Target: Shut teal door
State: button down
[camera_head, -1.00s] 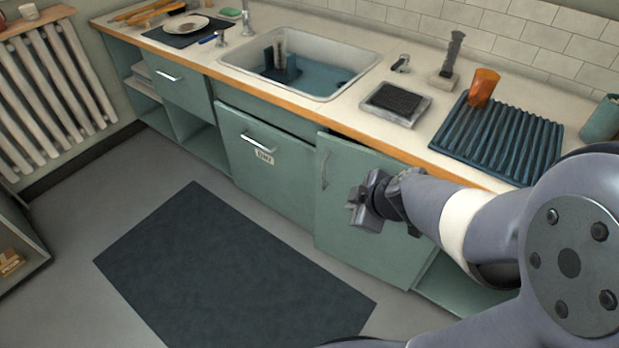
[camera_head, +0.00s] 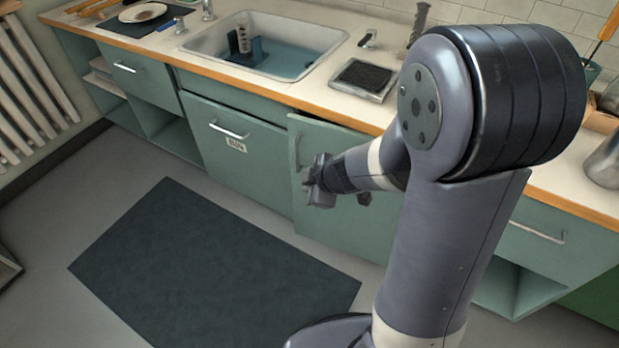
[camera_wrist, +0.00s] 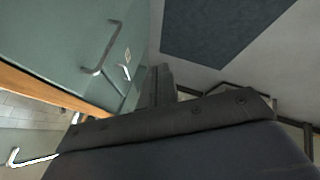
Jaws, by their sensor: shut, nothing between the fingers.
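The teal door (camera_head: 340,220) is the cabinet door below the counter, right of the sink front, with a vertical handle (camera_head: 297,150) near its left edge. It looks slightly ajar, its top left edge standing a little out from the cabinet. My gripper (camera_head: 312,187) is shut and empty, in front of the door's left part just below the handle. I cannot tell whether it touches the door. In the wrist view the shut fingers (camera_wrist: 158,86) lie beside the teal surface (camera_wrist: 60,30), with its handle (camera_wrist: 100,48) to their left. My arm hides the door's right part.
A labelled teal front (camera_head: 235,140) with a bar handle is left of the door. The wooden-edged counter (camera_head: 300,100) overhangs above, holding a sink (camera_head: 265,45) and a black-topped tray (camera_head: 362,78). A dark mat (camera_head: 210,270) lies on open floor in front.

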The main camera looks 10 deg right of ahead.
jog(key=shift+w+d+p, duration=0.15)
jog(key=shift+w+p, duration=0.25)
jog(key=shift+w, duration=0.85)
